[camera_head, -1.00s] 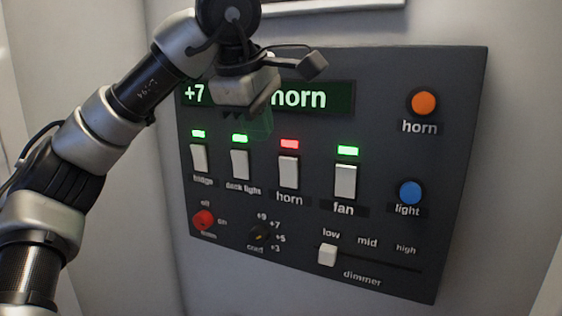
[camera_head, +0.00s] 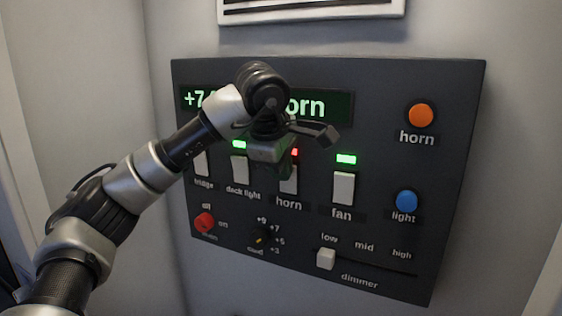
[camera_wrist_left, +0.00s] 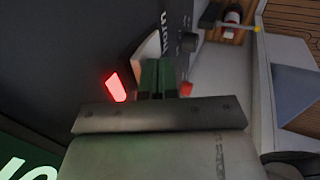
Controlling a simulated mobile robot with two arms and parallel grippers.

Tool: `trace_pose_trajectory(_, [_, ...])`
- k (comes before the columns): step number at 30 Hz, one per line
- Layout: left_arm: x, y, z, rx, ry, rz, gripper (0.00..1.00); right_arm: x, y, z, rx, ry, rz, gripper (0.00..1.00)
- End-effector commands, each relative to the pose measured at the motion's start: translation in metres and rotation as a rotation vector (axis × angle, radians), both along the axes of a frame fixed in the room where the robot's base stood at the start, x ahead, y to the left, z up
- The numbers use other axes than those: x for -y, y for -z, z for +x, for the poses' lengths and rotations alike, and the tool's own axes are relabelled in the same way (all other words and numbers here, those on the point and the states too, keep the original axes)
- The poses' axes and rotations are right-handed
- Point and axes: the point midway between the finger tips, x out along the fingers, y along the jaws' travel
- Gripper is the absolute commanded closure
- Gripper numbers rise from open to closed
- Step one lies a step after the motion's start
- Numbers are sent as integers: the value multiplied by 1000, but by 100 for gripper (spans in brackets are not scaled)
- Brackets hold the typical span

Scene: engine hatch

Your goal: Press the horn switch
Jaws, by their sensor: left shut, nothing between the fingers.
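In the wrist view the switch's pale face (camera_wrist_left: 147,50) shows beside the fingertips. I cannot tell whether they touch it. My right gripper is not in view.
The deck light switch (camera_head: 240,170) is left of the horn switch and the fan switch (camera_head: 343,188) is right of it. An orange horn button (camera_head: 420,115) and blue light button (camera_head: 407,201) are at the right. A red knob (camera_head: 204,222) and dimmer slider (camera_head: 326,258) are below.

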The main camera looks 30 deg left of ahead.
Motion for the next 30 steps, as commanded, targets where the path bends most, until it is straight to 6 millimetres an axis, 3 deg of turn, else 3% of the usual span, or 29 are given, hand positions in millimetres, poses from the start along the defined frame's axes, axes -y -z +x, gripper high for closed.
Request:
trace_pose_trajectory(20, [0,-3,10,-1,0,-1,100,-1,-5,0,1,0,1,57])
trace_pose_trajectory(30, [0,-18,10,0,0,-1,100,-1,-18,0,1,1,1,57])
